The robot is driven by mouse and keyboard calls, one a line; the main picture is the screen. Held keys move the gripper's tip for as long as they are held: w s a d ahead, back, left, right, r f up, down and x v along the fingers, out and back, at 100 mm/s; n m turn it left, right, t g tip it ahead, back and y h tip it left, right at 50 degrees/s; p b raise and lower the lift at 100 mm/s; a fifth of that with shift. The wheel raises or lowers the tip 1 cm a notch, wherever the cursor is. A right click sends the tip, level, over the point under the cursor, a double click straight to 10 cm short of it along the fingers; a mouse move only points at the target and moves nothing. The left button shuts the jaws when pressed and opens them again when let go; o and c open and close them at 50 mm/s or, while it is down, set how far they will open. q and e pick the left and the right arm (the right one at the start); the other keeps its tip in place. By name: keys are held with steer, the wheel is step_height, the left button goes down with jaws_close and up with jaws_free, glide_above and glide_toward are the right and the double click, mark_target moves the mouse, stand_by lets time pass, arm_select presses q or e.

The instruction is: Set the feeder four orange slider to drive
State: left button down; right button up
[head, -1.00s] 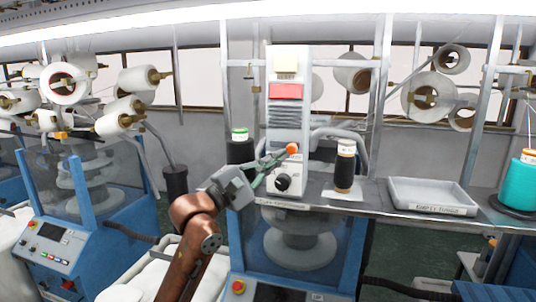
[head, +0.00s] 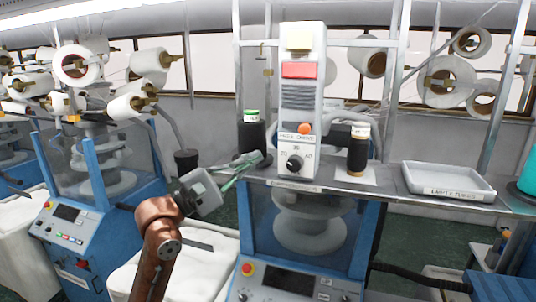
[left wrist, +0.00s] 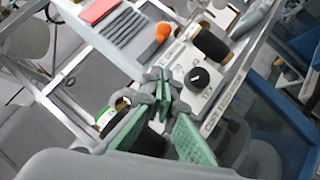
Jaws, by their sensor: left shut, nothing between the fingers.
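The feeder panel (head: 302,88) is a tall white unit with a yellow tag, a red plate and dark ribs. Its orange slider knob (head: 305,128) sits low on the panel, at the right part of a small label too blurred to read surely. A black dial (head: 294,163) is below it. The left wrist view also shows the orange knob (left wrist: 163,31) and the dial (left wrist: 197,78). My left gripper (head: 257,158) is shut and empty, left of the panel and apart from the knob. Its green fingers (left wrist: 160,95) point toward the panel. My right gripper is not in view.
A black spool with a green top (head: 251,132) stands behind my left fingertips. Another dark spool (head: 358,150) stands right of the panel. A grey tray (head: 448,181) lies farther right on the shelf. Clear blue-framed guards are below the shelf.

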arm_select(q)
steer(key=shift+v, duration=1.05)
steer(key=shift+w+f, duration=0.1)
